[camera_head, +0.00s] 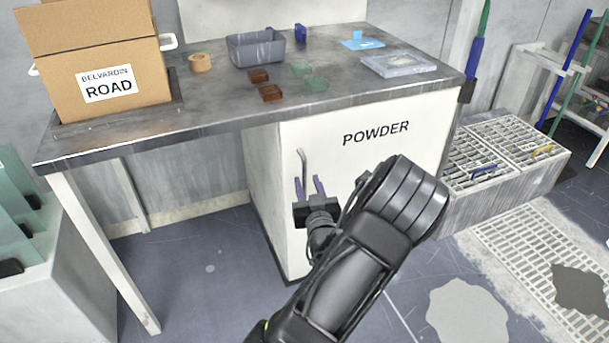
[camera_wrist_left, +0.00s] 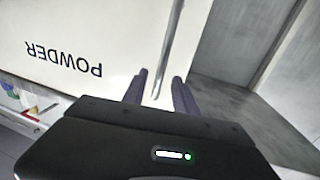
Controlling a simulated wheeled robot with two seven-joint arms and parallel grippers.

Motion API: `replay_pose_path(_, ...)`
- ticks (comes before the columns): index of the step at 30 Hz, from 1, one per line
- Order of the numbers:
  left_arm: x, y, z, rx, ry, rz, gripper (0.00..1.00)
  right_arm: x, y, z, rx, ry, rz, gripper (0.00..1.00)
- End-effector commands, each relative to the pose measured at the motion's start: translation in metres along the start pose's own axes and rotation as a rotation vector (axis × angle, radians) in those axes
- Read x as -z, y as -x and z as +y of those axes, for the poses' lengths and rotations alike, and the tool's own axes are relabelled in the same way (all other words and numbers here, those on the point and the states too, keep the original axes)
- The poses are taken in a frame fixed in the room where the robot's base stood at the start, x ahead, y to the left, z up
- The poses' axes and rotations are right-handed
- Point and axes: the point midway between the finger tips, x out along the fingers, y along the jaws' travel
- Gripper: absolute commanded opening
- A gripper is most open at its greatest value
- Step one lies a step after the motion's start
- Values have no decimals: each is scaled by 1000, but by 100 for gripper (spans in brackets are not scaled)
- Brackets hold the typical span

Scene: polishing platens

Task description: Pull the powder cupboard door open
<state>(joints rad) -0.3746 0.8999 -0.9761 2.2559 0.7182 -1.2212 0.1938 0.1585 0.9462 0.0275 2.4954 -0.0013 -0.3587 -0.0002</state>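The white powder cupboard (camera_head: 265,165) stands under the workbench, and its door (camera_head: 372,160) carries the word POWDER. The door looks shut. A slim grey upright bar handle (camera_head: 302,163) is near the door's left edge. My left gripper (camera_head: 309,186) is at the handle's lower part, with its two purple fingers apart. In the left wrist view, the handle (camera_wrist_left: 170,50) reaches down between the open fingers of the left gripper (camera_wrist_left: 160,92). Space shows on both sides of it, and I cannot tell whether either finger touches it. My right gripper is out of view.
The workbench (camera_head: 215,105) bears a cardboard box (camera_head: 100,45), a grey bin (camera_head: 257,50) and small blocks. Slatted crates (camera_head: 505,150) stand right of the cupboard, near a floor grate (camera_head: 530,255). Open floor (camera_head: 205,265) lies left of the cupboard.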

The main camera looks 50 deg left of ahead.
Motion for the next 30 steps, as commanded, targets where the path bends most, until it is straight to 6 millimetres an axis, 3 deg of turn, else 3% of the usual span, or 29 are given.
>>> replay_pose_path(3,-1,-20,-1,1,-1,2,34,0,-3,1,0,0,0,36)
replay_pose_path(9,-1,-42,0,0,-1,0,34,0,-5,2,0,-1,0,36)
replay_pose_path(19,0,-45,0,0,-2,-1,33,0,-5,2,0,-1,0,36)
replay_pose_path(30,0,-45,0,0,-1,-1,3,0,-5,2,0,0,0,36)
